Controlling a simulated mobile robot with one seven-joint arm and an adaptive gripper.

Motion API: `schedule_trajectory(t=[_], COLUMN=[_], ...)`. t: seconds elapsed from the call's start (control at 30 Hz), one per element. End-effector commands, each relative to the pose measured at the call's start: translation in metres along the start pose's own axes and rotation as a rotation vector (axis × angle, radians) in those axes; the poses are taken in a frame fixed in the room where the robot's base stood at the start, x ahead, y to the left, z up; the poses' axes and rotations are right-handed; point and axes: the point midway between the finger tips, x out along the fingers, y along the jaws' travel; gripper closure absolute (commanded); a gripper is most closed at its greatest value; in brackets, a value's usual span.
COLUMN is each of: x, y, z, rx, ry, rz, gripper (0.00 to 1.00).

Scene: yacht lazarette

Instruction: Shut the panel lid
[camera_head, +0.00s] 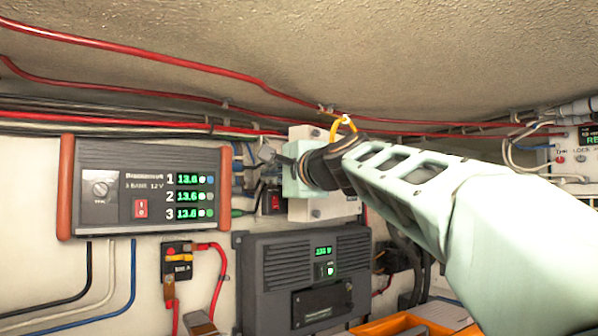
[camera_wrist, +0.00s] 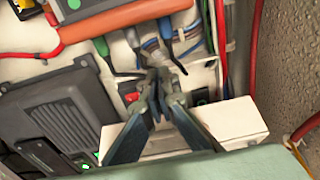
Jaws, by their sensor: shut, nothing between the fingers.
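A small off-white panel box (camera_head: 325,208) is on the back wall, partly hidden behind my wrist. A dark recess with a red switch (camera_head: 275,202) shows at its left. In the wrist view, the off-white panel part (camera_wrist: 238,120) lies below right of my fingers, and the red switch (camera_wrist: 131,98) shows just left of them. Which part is the lid, and its angle, I cannot tell. My gripper (camera_head: 268,154) is in front of the box's upper left. In the wrist view its fingers (camera_wrist: 157,76) are together and empty; contact with the panel is unclear.
A three-bank charger (camera_head: 135,188) is on the wall at left. A dark finned unit (camera_head: 303,280) is below the panel box. Cables (camera_wrist: 180,45) run close to my fingertips. Red cables (camera_head: 190,62) cross above, under the low ceiling. An orange bin (camera_head: 400,325) is below.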

Motion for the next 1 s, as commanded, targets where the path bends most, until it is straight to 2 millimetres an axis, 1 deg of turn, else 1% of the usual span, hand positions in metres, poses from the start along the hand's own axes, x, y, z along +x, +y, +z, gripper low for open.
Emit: schedule_trajectory(t=[0.1,0.27,1.0], x=[0.013,0.025,0.025], y=[-0.002,-0.001,0.0], z=[0.005,0.01,0.01], rx=[0.001,0.001,0.0], ry=[-0.001,-0.001,0.0], rz=[0.001,0.001,0.0], gripper=[1.0,1.0,1.0])
